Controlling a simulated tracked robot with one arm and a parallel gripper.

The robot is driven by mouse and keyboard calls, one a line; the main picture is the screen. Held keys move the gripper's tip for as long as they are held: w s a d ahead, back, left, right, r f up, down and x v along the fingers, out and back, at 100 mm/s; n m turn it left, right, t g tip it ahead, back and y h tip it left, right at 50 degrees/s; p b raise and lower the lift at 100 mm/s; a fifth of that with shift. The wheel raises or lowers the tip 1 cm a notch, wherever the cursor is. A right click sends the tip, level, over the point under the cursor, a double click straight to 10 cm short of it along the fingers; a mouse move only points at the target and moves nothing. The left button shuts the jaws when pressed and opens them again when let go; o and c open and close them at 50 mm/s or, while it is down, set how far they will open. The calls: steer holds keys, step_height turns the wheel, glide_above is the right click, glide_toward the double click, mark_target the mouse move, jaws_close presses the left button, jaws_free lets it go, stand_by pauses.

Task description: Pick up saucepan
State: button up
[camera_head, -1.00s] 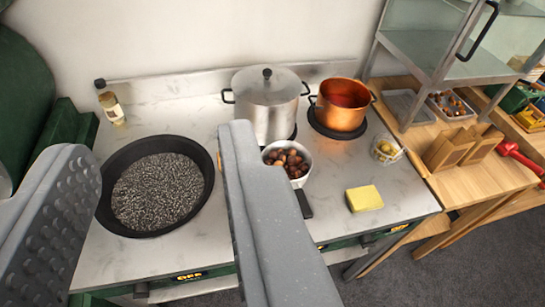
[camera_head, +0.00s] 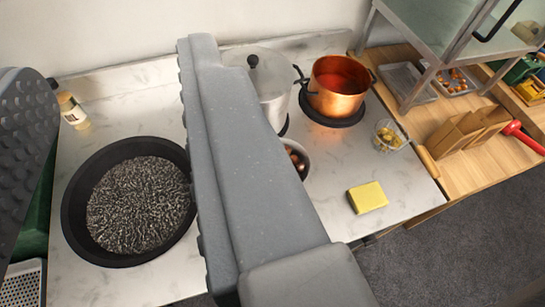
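The saucepan (camera_head: 307,160), a small light-coloured pan with chestnuts in it, stands on the pale marbled worktop, in front of the lidded steel pot. Only its right rim and a few chestnuts show; my right finger hides the rest, including its handle. My gripper (camera_head: 118,72) is open and empty, its fingers wide apart. The left finger is at the left edge and the right finger crosses the middle of the view. The gripper is above the worktop, with the saucepan just beyond the right finger's right side in the picture.
A wide black pan (camera_head: 75,205) of dark granules lies at the left. The steel pot (camera_head: 275,90) and a copper pot (camera_head: 338,88) stand at the back. A yellow sponge (camera_head: 368,197) and a small glass bowl (camera_head: 388,135) sit at the right. A bottle (camera_head: 70,108) is back left.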

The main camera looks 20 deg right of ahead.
steer(key=shift+w+d, duration=0.15)
steer(key=shift+w, duration=0.05)
